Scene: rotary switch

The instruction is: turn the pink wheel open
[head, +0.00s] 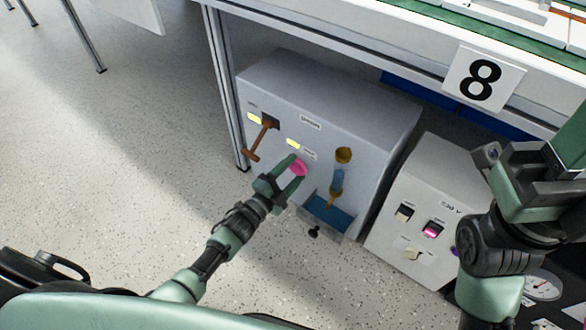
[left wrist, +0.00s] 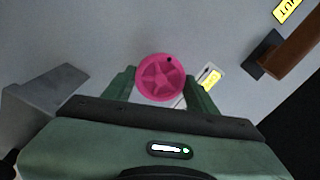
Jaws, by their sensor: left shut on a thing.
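The pink wheel (head: 299,168) sits on the front of a grey box (head: 330,110) under the table. In the left wrist view the round pink wheel (left wrist: 160,77) has a star-shaped relief and a dark dot near its upper right rim. My left gripper (head: 291,167) is at the wheel, with one finger on each side of it; it is shut on the wheel. In the left wrist view the left gripper's fingers (left wrist: 160,85) flank the wheel's lower half. My right gripper (head: 540,165) is at the right of the head view, away from the box; its fingertips are not clear.
A brown lever (head: 262,140) is left of the wheel, with yellow labels nearby. A gold and blue part (head: 338,175) and a blue tray (head: 330,215) are to its right. A second white box (head: 425,205) stands further right. The table edge (head: 330,60) overhangs both.

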